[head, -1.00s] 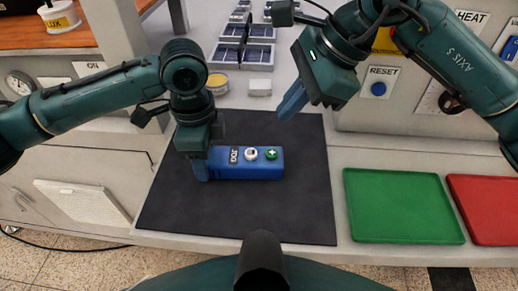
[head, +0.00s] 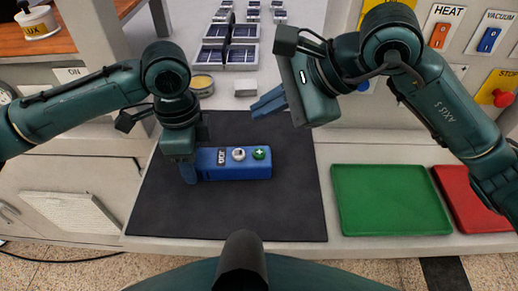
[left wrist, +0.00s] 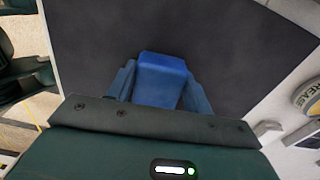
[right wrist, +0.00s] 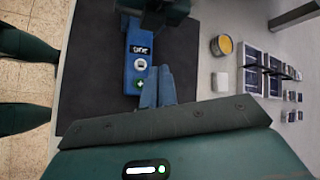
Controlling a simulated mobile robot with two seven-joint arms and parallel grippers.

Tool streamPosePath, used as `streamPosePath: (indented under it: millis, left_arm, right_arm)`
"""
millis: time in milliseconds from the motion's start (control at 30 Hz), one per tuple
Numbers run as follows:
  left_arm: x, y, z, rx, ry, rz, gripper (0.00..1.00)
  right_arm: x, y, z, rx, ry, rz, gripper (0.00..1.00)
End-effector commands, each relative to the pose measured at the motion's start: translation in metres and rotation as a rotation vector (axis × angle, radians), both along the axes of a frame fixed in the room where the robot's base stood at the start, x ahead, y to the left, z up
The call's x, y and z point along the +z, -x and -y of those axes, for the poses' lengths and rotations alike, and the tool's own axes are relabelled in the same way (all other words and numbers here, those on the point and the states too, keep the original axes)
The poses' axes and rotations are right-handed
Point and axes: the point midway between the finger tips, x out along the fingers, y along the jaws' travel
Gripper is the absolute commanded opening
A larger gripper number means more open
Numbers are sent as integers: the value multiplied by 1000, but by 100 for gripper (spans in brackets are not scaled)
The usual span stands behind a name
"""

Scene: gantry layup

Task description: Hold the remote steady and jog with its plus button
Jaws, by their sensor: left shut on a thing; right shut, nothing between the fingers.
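The blue remote (head: 220,172) lies on the dark mat (head: 270,212), with a JOG label, a white button and a green plus button (head: 259,153) near its right end. My left gripper (head: 188,172) is shut on the remote's left end; the left wrist view shows the remote (left wrist: 162,80) between its fingers. My right gripper (head: 268,104) is shut and empty, above and beyond the plus button, apart from the remote. In the right wrist view the plus button (right wrist: 139,84) shows close beside the right fingertips (right wrist: 157,72).
A green tray (head: 390,234) and a red tray (head: 470,195) lie on the right of the bench. A white block (head: 245,89), a yellow-topped tin (head: 202,82) and several solar cells stand behind the mat. Wall panels with switches and buttons stand at the back right.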

Motion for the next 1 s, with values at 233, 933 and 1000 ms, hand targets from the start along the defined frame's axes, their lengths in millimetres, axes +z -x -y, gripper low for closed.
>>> streamPosePath:
  millis: [233, 933, 1000]
  left_arm:
    - [1, 0, 0, 0, 1, 1, 20]
    - [1, 0, 0, 0, 1, 1, 20]
    - [1, 0, 0, 0, 1, 1, 20]
  right_arm:
    - [-38, 0, 1, -2, 1, -5, 0]
    - [-67, 0, 0, 0, 0, 0, 0]
    - [-67, 0, 0, 0, 0, 0, 0]
